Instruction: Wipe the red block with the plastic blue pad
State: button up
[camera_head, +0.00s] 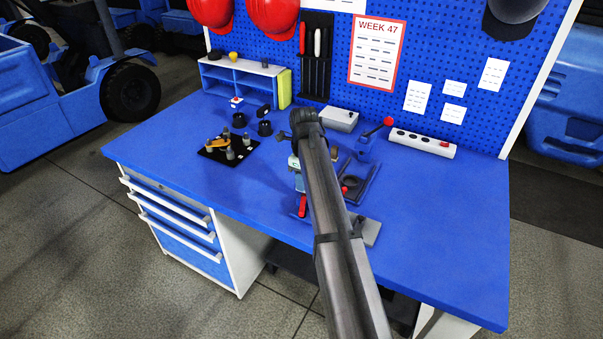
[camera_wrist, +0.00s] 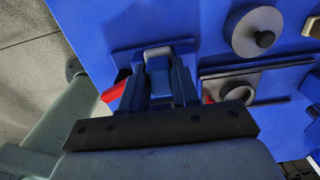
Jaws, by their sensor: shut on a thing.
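My gripper (camera_wrist: 158,88) is shut on a blue piece (camera_wrist: 158,70), which looks like the plastic blue pad, between its two blue fingers. A pale grey part shows just beyond the fingertips. My arm hides most of the gripper and the pad there. I cannot tell whether pad and block touch.
On the blue bench (camera_head: 440,220), a fixture with dark rails (camera_head: 366,184) stands right of my arm. A red-knobbed lever (camera_head: 388,122) and a white switch strip (camera_head: 422,144) are behind it. A black plate with pegs (camera_head: 216,151) is to the left. The right bench front is clear.

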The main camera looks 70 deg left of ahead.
jog(key=shift+w+d+f, duration=0.2)
jog(key=shift+w+d, duration=0.1)
jog(key=shift+d, duration=0.15)
jog(key=shift+w+d+r, duration=0.15)
jog(key=shift+w+d, duration=0.1)
jog(key=shift+w, duration=0.05)
jog(key=shift+w+d+f, duration=0.2)
jog(key=shift+w+d, duration=1.65)
jog(key=shift+d, duration=0.05)
jog(key=shift+s+a+r, duration=0.1)
jog(key=shift+s+a, duration=2.65)
jog(key=shift+a, duration=0.15)
jog(key=shift+r, duration=4.05)
jog(key=shift+w+d, duration=0.1)
